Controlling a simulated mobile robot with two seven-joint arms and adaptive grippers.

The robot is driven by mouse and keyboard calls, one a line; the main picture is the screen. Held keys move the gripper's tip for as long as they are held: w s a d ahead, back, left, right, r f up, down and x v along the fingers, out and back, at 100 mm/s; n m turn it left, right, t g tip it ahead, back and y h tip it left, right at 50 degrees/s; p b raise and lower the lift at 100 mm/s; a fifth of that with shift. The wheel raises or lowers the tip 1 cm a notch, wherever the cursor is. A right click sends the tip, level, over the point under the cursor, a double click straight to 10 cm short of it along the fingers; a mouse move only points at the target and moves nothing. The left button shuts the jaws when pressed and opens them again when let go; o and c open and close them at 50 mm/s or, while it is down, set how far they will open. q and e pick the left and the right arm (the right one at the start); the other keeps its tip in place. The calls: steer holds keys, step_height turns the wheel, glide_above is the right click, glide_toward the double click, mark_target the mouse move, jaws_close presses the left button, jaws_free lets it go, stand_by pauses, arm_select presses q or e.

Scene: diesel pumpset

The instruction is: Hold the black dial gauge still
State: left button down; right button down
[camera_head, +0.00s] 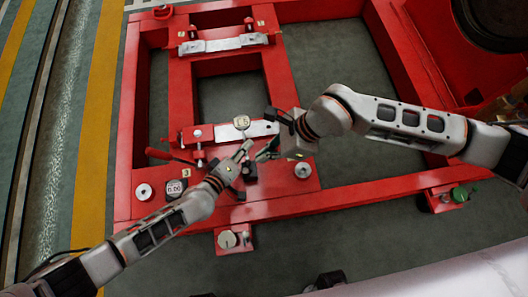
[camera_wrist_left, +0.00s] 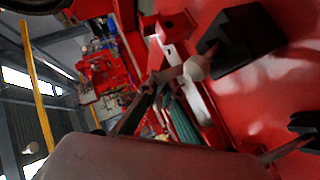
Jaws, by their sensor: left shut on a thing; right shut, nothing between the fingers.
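My left gripper (camera_head: 244,152) is shut over the lower crossbar of the red frame, on what seems to be the black dial gauge; the held part is mostly hidden by the fingers. A black block (camera_head: 250,171) sits on the red surface beside it. In the left wrist view a black block (camera_wrist_left: 240,42) is on the red surface, with a rod and a pale round knob (camera_wrist_left: 195,68) near my dark fingers (camera_wrist_left: 150,92). A small round pale-faced dial (camera_head: 242,122) stands just beyond the fingertips.
The red frame (camera_head: 225,212) surrounds open grey-green gaps. A black box with a digital display (camera_head: 175,190) and a red-handled clamp (camera_head: 170,155) lie left of my left gripper. Silver plates (camera_head: 222,44) are on the crossbars. A green-topped part (camera_head: 460,194) is at right.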

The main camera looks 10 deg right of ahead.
stand_by(0.4)
arm_select(q)
steer(key=c, duration=2.2)
jaws_free()
steer(key=shift+o, duration=0.2)
